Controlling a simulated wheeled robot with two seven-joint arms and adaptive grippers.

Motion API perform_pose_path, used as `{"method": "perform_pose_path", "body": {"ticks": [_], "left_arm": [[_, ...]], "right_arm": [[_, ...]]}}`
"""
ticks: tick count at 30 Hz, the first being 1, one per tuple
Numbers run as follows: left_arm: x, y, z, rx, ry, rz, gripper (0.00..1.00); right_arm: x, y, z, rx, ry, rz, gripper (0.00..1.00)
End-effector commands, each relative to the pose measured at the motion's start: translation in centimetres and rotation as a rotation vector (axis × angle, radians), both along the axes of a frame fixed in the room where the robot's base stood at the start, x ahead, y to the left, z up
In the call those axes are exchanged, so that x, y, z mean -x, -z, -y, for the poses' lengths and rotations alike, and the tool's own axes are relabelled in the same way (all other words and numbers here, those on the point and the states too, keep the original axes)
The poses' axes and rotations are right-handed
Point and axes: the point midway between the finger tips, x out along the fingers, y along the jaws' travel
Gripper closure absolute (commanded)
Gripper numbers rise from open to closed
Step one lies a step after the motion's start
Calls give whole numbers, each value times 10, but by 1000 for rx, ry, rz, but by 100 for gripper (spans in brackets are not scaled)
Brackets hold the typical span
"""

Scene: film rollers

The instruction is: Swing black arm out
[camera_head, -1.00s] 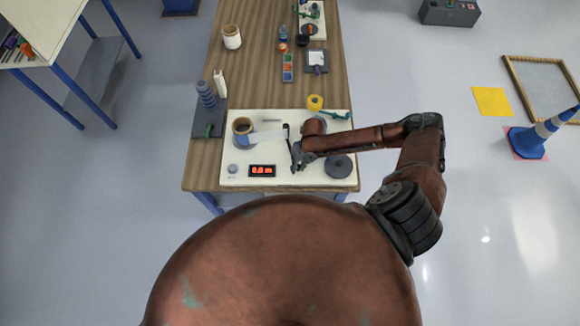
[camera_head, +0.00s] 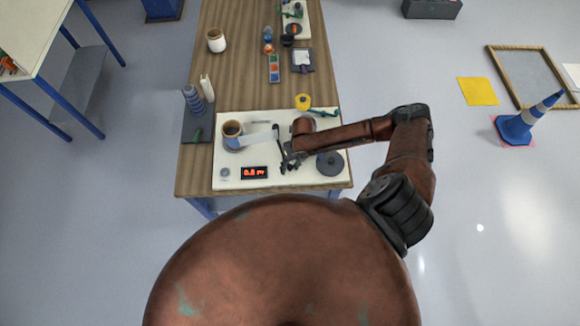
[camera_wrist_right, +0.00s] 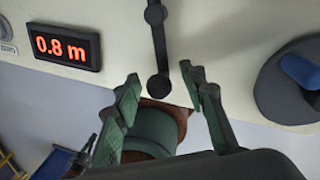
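The black arm (camera_head: 279,135) is a thin dark bar on the white board (camera_head: 200,177), near the end of a pale strip (camera_head: 258,138). In the right wrist view the black arm (camera_wrist_right: 157,45) runs down from the top edge and has round dark ends. My right gripper (camera_head: 288,162) is over the board by the arm's near end. In the wrist view my right gripper (camera_wrist_right: 159,73) is open, with green-padded fingers on either side of the arm's lower round end and visible gaps to both. My left gripper is not in view.
A roll (camera_head: 231,129) stands at the strip's left end. A red display (camera_head: 254,172) reads 0.8 m. A dark disc (camera_head: 330,163) lies right of my gripper, and a yellow roll (camera_head: 303,101) behind. A ringed blue-grey post (camera_head: 193,98) stands left.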

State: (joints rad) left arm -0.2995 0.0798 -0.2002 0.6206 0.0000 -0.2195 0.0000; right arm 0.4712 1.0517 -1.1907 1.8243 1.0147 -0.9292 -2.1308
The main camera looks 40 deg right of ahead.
Motion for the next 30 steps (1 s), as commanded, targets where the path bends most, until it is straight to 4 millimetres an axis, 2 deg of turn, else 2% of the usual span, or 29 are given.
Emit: {"method": "perform_pose_path", "body": {"ticks": [4, 7, 15, 21, 30], "left_arm": [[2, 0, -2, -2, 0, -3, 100], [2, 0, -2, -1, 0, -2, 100], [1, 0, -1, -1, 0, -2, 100], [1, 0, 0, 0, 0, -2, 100], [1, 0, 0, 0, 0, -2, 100]], "right_arm": [[0, -7, 2, 1, 0, 1, 62], [0, -20, 5, 2, -1, 2, 62], [1, -75, 16, 2, 0, 3, 62], [2, -106, 21, 1, 0, 1, 62], [3, -118, 23, 0, 0, 0, 62]]}}
